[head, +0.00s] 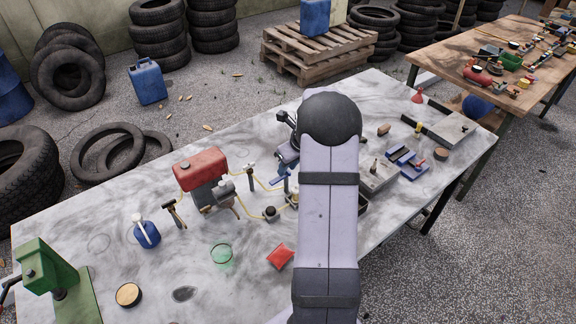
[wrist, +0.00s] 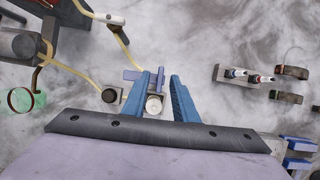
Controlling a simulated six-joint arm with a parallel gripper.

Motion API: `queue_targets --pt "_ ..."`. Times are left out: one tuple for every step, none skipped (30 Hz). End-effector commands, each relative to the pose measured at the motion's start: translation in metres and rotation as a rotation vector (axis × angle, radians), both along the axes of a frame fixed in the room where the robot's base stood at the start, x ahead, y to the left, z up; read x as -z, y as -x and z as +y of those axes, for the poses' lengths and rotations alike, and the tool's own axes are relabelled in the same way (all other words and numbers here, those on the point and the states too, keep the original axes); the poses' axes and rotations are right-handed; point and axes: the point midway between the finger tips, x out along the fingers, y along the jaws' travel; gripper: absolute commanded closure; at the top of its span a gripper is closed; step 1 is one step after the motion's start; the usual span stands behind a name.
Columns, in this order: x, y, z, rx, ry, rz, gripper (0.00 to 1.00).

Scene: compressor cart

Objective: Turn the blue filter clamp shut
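In the wrist view, my gripper (wrist: 159,76) is open, its two blue fingers apart. A pale round cap (wrist: 154,104) on a dark block shows between the fingers, lower in the picture. I cannot tell the height gap, and no contact is clear. In the head view the blue clamp (head: 277,181) shows left of my arm, by the yellow hose. My arm hides most of my gripper there.
The red-topped compressor (head: 200,168) stands left of the clamp, with yellow hoses running across. A grey holder (wrist: 246,77) with small fittings is at right in the wrist view.

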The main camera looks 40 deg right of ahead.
Motion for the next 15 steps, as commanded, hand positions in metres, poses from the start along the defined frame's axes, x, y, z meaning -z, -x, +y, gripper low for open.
queue_targets --pt "0.0 -0.0001 0.0 0.0 0.0 0.0 0.74" --pt "0.0 -0.0001 0.0 0.0 0.0 0.0 0.74" --pt "0.0 -0.0001 0.0 0.0 0.0 0.0 0.74" --pt "-0.0001 -0.0001 0.0 0.0 0.0 0.0 0.79" --pt "-0.0001 0.0 0.0001 0.0 0.0 0.0 0.86" --pt "-0.0001 0.0 0.0001 0.0 0.0 0.0 0.96" --pt "-0.0002 0.0 0.0001 0.0 0.0 0.0 1.0" --pt "-0.0002 0.0 0.0001 0.0 0.0 0.0 1.0" --pt "-0.0002 0.0 0.0001 0.0 0.0 0.0 1.0" --pt "-0.0002 0.0001 0.0001 0.0 0.0 0.0 1.0" --pt "-0.0002 0.0001 0.0001 0.0 0.0 0.0 1.0" --pt "-0.0003 0.0001 0.0001 -0.001 0.0 0.0 1.0" --pt "-0.0003 0.0001 0.0001 -0.001 -0.001 0.0 1.0" --pt "-0.0003 0.0001 0.0001 -0.002 0.0 0.0 1.0" --pt "-0.0004 0.0001 0.0 -0.005 0.0 0.0 1.0"
